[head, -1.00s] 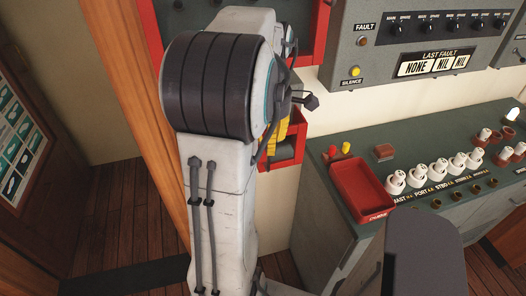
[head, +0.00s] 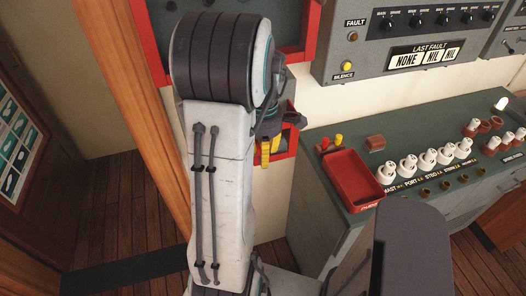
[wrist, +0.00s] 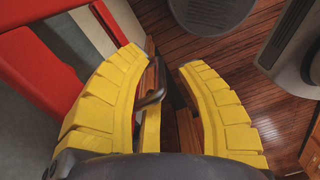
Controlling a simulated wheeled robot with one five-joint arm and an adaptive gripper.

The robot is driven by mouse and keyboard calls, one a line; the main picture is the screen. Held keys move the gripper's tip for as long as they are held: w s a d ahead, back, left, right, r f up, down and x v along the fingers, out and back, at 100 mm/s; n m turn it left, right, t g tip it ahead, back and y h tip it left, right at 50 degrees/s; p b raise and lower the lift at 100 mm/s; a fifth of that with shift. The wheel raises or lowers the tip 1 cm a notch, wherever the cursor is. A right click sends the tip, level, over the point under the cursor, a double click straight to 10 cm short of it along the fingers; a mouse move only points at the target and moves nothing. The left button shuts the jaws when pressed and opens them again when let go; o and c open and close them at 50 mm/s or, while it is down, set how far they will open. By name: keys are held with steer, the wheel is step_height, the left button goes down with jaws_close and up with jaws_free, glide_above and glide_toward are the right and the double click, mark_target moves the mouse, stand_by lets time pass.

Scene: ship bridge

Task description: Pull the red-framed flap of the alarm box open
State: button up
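A red-framed box (head: 291,145) on the wall in the head view is mostly hidden behind my arm; it looks like the alarm box. In the wrist view, red framing (wrist: 45,85) fills the left side, close to the left finger. My gripper (wrist: 160,62) has its yellow fingers spread apart. A dark bent handle-like piece (wrist: 152,98) shows between them; I cannot tell whether anything touches it. In the head view, only part of my yellow gripper (head: 270,150) shows below the arm, in front of the red frame. I cannot tell how far the flap stands open.
A larger red-framed panel (head: 311,30) is above, behind my arm. To the right is a green-topped console (head: 330,205) with a red tray (head: 355,179) and white knobs. A grey fault panel (head: 335,70) hangs above it. Wooden floor (head: 125,215) is clear at left.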

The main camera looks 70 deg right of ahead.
jaws_close()
